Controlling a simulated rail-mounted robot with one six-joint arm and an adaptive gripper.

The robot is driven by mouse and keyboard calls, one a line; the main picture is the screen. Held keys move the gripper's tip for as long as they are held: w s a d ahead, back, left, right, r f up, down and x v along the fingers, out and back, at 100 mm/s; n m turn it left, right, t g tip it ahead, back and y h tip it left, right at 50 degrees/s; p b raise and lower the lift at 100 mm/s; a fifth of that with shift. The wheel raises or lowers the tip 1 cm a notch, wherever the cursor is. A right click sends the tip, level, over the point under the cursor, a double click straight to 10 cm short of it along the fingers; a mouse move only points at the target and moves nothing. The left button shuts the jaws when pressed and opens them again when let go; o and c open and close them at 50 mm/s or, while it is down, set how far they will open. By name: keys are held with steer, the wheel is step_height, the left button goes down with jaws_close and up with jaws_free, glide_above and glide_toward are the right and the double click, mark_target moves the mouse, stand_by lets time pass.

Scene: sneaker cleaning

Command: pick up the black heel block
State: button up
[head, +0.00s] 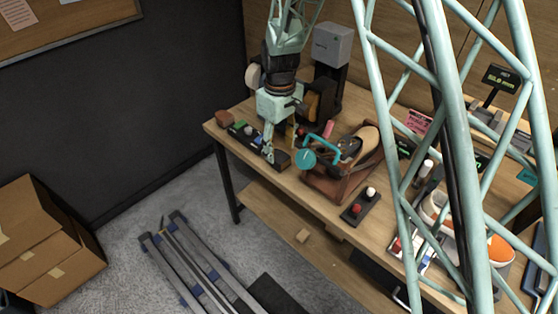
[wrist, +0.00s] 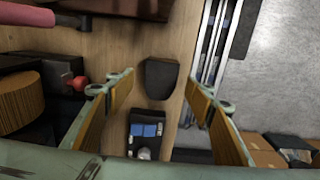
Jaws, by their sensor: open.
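The black heel block (wrist: 160,77) lies flat on the wooden table in the wrist view, one end rounded and the other straight. It shows between and beyond the two fingers of my gripper (wrist: 165,92). My gripper is open and empty, with wood-coloured inner pads facing each other. In the head view my gripper (head: 279,148) points down over the table's front left part. The dark block (head: 282,159) beside its fingertips is partly hidden there. I cannot tell the exact height of the fingertips above it.
A black tray (wrist: 143,145) with blue pieces and a white knob lies close to the block. A brown stand (head: 328,186) holding a shoe is to the right in the head view. A red knob (wrist: 79,83) is left in the wrist view. The table's front edge is near.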

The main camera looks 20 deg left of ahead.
mark_target(279, 156)
steer(key=shift+a+f+b, duration=0.1)
steer(key=shift+f+b, duration=0.3)
steer(key=shift+f, duration=2.15)
steer(key=c, duration=0.9)
